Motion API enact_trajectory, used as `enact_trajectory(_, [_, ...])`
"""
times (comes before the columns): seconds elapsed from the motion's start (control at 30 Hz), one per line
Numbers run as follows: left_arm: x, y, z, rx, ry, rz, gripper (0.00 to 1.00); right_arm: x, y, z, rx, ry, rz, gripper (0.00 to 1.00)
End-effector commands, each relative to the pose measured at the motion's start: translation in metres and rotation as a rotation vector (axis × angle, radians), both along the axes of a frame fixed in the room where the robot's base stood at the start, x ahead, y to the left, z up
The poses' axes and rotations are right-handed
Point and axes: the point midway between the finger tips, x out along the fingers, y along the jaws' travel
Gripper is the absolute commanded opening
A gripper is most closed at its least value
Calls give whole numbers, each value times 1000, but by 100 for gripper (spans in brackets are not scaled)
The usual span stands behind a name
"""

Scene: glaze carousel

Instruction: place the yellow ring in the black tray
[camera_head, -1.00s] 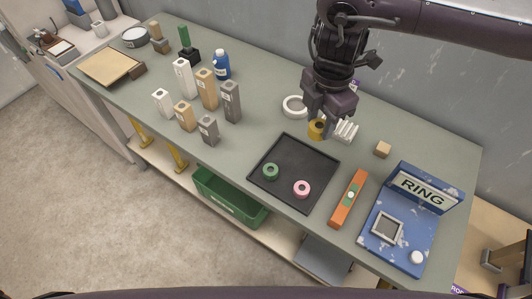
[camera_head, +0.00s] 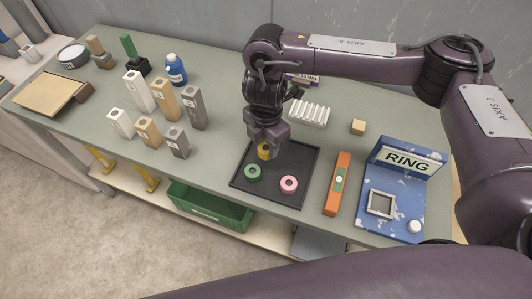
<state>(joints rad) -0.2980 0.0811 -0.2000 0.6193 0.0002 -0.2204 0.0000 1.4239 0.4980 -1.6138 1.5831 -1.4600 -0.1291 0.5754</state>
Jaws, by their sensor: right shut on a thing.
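The yellow ring (camera_head: 264,152) is between the fingers of my right gripper (camera_head: 267,147), which points down and is shut on it. The ring shows against the back left part of the black tray (camera_head: 306,158); I cannot tell whether it touches the tray floor or hangs just above it. A green ring (camera_head: 252,173) and a pink ring (camera_head: 289,184) lie in the front part of the tray. My left gripper is not in view.
A white ribbed rack (camera_head: 309,113) stands behind the tray. An orange level (camera_head: 337,184) and a blue stand marked RING (camera_head: 395,193) are to its right. A small wooden cube (camera_head: 358,127) sits behind them. Several upright blocks (camera_head: 166,97) stand on the left.

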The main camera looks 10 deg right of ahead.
Motion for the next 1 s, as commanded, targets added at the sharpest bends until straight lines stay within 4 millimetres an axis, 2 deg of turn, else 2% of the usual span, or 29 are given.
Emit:
enact_trajectory(0.1, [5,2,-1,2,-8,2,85,0,0,-10,1,0,0,12])
enact_trajectory(0.4, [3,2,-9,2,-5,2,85,0,0,-47,1,2,-2,12])
enact_trajectory(0.83, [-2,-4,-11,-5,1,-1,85,0,0,-53,0,-1,0,12])
enact_trajectory(0.87, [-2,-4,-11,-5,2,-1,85,1,0,-51,1,-2,0,43])
enact_trajectory(1.0, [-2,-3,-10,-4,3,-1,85,0,0,-51,0,-1,0,60])
